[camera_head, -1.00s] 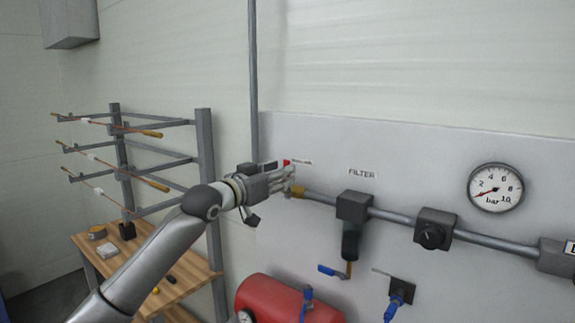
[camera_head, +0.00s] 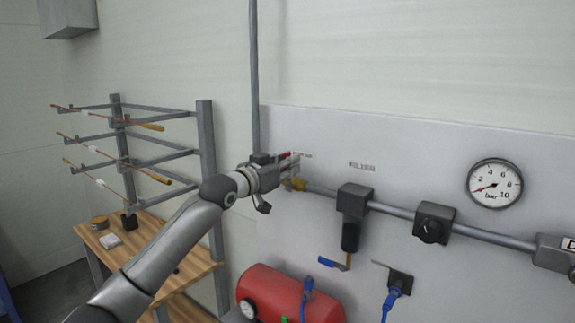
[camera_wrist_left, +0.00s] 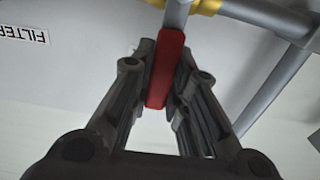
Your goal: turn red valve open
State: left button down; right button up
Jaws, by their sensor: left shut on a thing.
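The red valve's handle (camera_wrist_left: 166,70) lies between the two fingers of my left gripper (camera_wrist_left: 165,90) in the left wrist view, and the fingers are shut on it. In the head view the left gripper (camera_head: 288,170) is at the left end of the grey pipe, by the wall panel. Only a small bit of the red handle (camera_head: 286,155) shows there; the rest is hidden by the gripper. The brass valve body (camera_head: 297,184) shows just past the fingers. My right gripper is not in view.
The filter (camera_head: 352,200), a black regulator knob (camera_head: 432,230) and a pressure gauge (camera_head: 495,185) are along the pipe to the right. A red tank (camera_head: 285,295) is below. A rod rack (camera_head: 207,150) and wooden table (camera_head: 190,262) stand to the left.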

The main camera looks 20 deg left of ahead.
pick_arm(q)
jog(key=shift+d, duration=0.1)
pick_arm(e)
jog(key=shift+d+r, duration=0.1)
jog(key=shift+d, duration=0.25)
pick_arm(q)
jog(key=shift+s+d+m+p, duration=0.15)
jog(key=shift+d+m+p, duration=0.25)
jog(key=shift+m, duration=0.4)
jog(key=shift+s+d+f+m+p, duration=0.25)
jog(key=shift+d+m, duration=0.2)
jog(key=shift+m, duration=0.45)
jog(key=shift+s+d+f+m+p, duration=0.15)
jog(key=shift+d+m+p, duration=0.25)
jog(key=shift+m, duration=0.5)
jog(key=shift+s+d+f+m+p, duration=0.1)
jog(key=shift+d+f+m+p, duration=0.25)
jog(key=shift+m, duration=0.55)
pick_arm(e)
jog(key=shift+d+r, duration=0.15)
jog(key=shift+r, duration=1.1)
pick_arm(q)
jog(key=shift+d+r, duration=0.1)
jog(key=shift+r, duration=0.05)
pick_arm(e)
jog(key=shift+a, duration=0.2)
pick_arm(q)
jog(key=c, duration=1.4)
grip_release()
